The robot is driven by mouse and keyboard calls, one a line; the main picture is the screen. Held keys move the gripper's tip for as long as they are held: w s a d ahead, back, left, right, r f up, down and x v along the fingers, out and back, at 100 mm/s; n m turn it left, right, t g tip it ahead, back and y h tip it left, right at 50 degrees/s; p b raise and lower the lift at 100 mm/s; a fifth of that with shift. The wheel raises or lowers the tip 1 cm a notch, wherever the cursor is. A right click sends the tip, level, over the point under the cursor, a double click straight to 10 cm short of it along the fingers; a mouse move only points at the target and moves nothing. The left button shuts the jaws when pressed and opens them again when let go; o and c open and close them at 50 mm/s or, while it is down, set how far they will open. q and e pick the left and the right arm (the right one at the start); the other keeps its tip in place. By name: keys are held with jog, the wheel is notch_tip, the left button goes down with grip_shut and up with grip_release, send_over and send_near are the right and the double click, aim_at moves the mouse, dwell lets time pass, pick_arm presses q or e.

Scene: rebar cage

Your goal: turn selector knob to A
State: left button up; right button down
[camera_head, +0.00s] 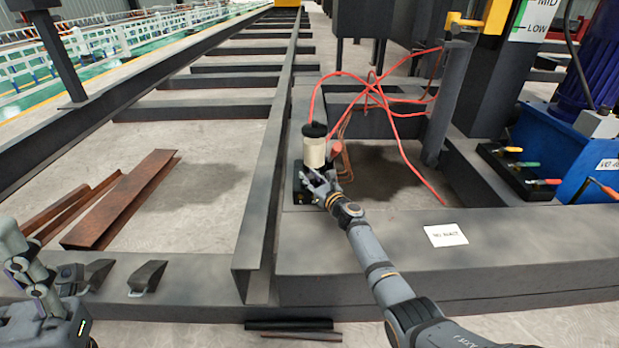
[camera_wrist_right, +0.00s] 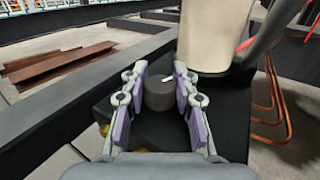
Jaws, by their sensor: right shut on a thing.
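The selector knob (camera_wrist_right: 159,93) is a dark round knob with a white pointer mark on top, on a black box (camera_head: 299,192). In the right wrist view the mark points right and slightly up. My right gripper (camera_head: 318,181) is shut on the knob; its two purple-padded fingers (camera_wrist_right: 160,92) stand on either side of it. In the head view the gripper hides the knob. I cannot read any letter A beside the knob. My left gripper (camera_head: 32,272) is at the lower left edge, away from the knob, and its opening is unclear.
A cream cylinder with a black cap (camera_head: 315,147) stands just behind the knob, with red hoses (camera_head: 375,90) running right. A long steel beam (camera_head: 268,170) runs along the left. A white label (camera_head: 446,235) lies on the front beam. Rusty plates (camera_head: 120,202) lie left.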

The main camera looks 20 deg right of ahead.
jog(key=c, duration=1)
grip_release()
jog(key=v, duration=1.2)
jog(key=shift+s, duration=0.1)
